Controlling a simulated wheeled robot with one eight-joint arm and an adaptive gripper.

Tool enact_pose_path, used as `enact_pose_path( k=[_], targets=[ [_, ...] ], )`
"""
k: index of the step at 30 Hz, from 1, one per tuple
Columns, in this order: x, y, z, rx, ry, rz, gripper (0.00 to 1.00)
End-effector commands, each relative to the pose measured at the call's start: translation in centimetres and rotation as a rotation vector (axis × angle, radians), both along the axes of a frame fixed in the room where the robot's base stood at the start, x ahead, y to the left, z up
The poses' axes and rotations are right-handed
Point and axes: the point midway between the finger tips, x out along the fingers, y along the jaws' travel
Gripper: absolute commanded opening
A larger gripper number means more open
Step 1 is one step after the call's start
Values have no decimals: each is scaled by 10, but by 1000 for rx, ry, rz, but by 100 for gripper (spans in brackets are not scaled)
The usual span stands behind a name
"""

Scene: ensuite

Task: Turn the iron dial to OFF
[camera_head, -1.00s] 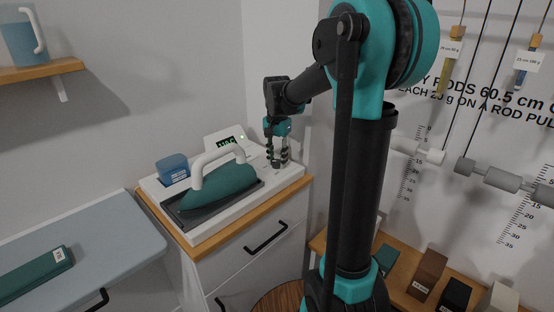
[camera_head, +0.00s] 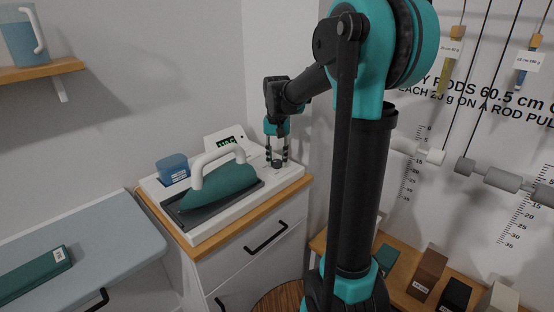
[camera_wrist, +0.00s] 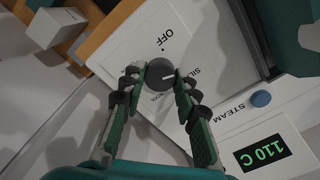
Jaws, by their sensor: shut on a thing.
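The iron dial (camera_wrist: 159,73) is a dark round knob on the white panel of the iron station. Its pale pointer mark faces right in the wrist view, toward the partly covered SILK label (camera_wrist: 194,76). The OFF label (camera_wrist: 175,44) is above the dial, with a small dot beside it. My gripper (camera_wrist: 158,78) is shut on the dial, one finger on each side. In the head view my gripper (camera_head: 277,157) points down over the dial (camera_head: 277,164).
A green iron (camera_head: 222,186) with a white handle rests left of the dial. A display (camera_wrist: 262,152) reads 110 C, and a blue button (camera_wrist: 261,98) sits by STEAM. A blue container (camera_head: 172,168) stands behind the iron. The wall is close behind my gripper.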

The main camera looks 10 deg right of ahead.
Motion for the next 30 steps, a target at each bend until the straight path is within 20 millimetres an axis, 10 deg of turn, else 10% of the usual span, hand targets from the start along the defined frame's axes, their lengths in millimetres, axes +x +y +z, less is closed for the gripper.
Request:
enact_pose_path(
  k=[30],
  targets=[
    [0,1,0,0,-1,924,1]
  ],
)
